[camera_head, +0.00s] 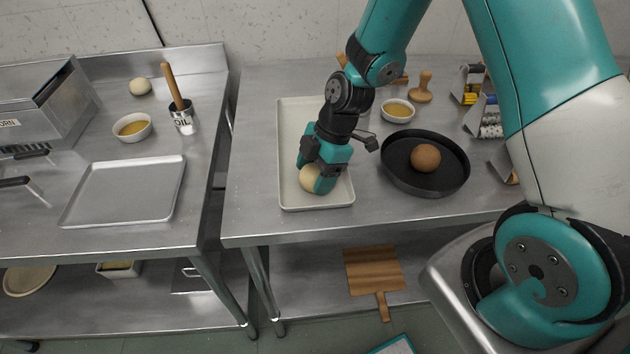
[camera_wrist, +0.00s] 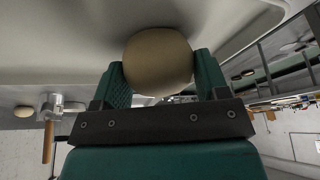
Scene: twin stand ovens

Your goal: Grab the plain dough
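A pale, plain dough ball (camera_head: 311,179) is at the front of a long cream tray (camera_head: 316,204) on the right-hand steel table. My gripper (camera_head: 323,177) points down into the tray, with its teal fingers on either side of this dough. In the wrist view the dough (camera_wrist: 158,62) fills the space between the fingertips (camera_wrist: 158,75), and both fingers appear to touch its sides. The fingers hide part of it in the head view. I cannot tell whether it is clear of the tray floor.
A dark pan (camera_head: 400,184) with a brown ball (camera_head: 425,158) stands just right of the tray. A sauce bowl (camera_head: 398,110) and a wooden stamp (camera_head: 421,88) are behind it. The left table holds another pale ball (camera_head: 140,86), an oil pot (camera_head: 184,117) and an empty tray (camera_head: 125,190).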

